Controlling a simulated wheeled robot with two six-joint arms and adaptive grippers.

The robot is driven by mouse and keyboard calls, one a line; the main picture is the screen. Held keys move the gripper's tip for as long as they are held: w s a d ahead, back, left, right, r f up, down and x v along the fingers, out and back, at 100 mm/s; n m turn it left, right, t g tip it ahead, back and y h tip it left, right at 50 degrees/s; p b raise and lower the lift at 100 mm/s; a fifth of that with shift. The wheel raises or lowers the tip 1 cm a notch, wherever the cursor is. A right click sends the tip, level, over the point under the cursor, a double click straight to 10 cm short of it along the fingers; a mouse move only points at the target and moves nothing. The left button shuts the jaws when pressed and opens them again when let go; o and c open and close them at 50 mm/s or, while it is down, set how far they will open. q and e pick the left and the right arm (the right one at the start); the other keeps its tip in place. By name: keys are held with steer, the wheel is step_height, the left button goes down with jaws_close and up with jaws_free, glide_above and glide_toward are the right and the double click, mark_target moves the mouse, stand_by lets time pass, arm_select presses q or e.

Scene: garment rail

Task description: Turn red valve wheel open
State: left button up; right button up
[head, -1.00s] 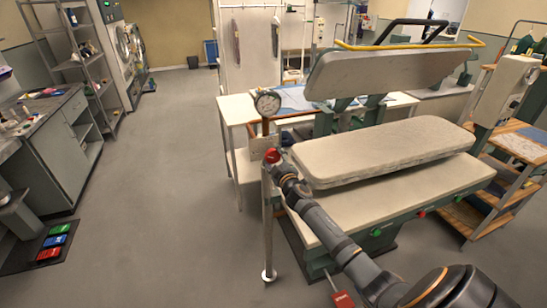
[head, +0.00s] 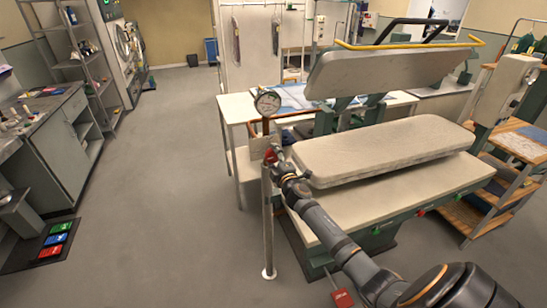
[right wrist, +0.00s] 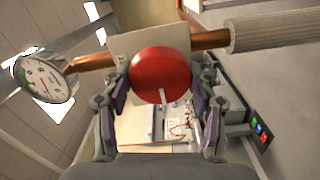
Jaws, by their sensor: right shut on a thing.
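The red valve wheel (head: 270,155) sits at the top of a grey post, below a round pressure gauge (head: 267,102) on a copper pipe. My right gripper (head: 275,163) is at the wheel, partly covering it. In the right wrist view the wheel (right wrist: 160,72) is a round red disc between the two fingers (right wrist: 165,82), which are shut on its rim from both sides. The gauge (right wrist: 43,80) shows at the left there, but its reading is too small to make out. My left gripper is not in view.
A pressing machine with a padded board (head: 380,152) stands close to the right of the post (head: 268,225), near my right arm. A white table (head: 228,108) is behind. The floor to the left is open, with a grey cabinet (head: 65,150) beyond.

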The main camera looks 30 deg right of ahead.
steer(key=o, duration=1.2)
steer(key=shift+c, duration=0.2)
steer(key=v, duration=1.2)
steer(key=shift+a, duration=0.1)
